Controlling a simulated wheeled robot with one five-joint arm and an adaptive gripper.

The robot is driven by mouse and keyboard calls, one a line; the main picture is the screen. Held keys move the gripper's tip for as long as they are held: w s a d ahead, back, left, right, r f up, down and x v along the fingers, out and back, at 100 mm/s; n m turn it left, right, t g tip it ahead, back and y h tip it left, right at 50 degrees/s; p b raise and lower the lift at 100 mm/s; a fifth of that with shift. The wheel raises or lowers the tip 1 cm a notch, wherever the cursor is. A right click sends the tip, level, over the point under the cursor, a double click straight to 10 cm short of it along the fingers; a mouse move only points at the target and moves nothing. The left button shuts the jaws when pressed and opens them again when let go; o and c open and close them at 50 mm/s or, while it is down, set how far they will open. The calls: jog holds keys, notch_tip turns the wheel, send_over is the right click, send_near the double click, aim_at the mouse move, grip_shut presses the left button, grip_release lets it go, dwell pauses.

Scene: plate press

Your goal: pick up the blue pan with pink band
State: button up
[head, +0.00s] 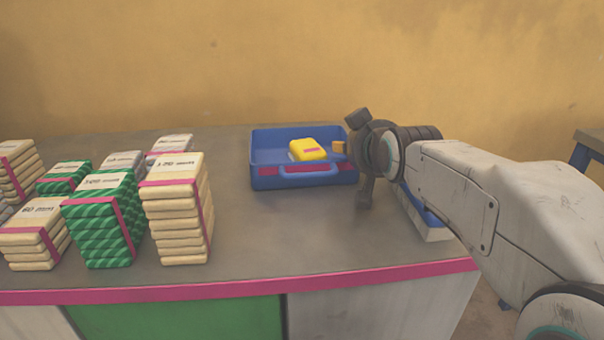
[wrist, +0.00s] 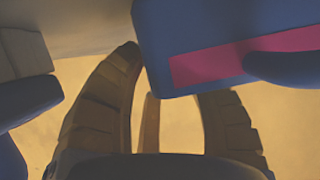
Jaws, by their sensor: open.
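The blue pan with pink band (head: 268,181) stands on the grey counter, left of my gripper (head: 356,152) in the head view. It has a blue front handle and a pink band along its front wall. A yellow packet (head: 309,150) with a small pink mark lies in it. In the wrist view, the pan's corner (wrist: 185,25) and pink band (wrist: 225,62) fill the upper right. My gripper (wrist: 168,72) is open and empty, its fingers apart by that corner. The right fingertip is hidden behind the pan. I cannot tell if they touch.
Stacks of cream bundles (head: 176,210) and green bundles (head: 100,225) stand on the left of the counter. A blue and white object (head: 430,222) is partly hidden under my arm at right. The counter's pink front edge (head: 240,288) runs below. The counter's middle is clear.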

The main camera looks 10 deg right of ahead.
jog(key=shift+b+x, duration=0.95)
jog(key=shift+x, duration=0.15)
grip_shut()
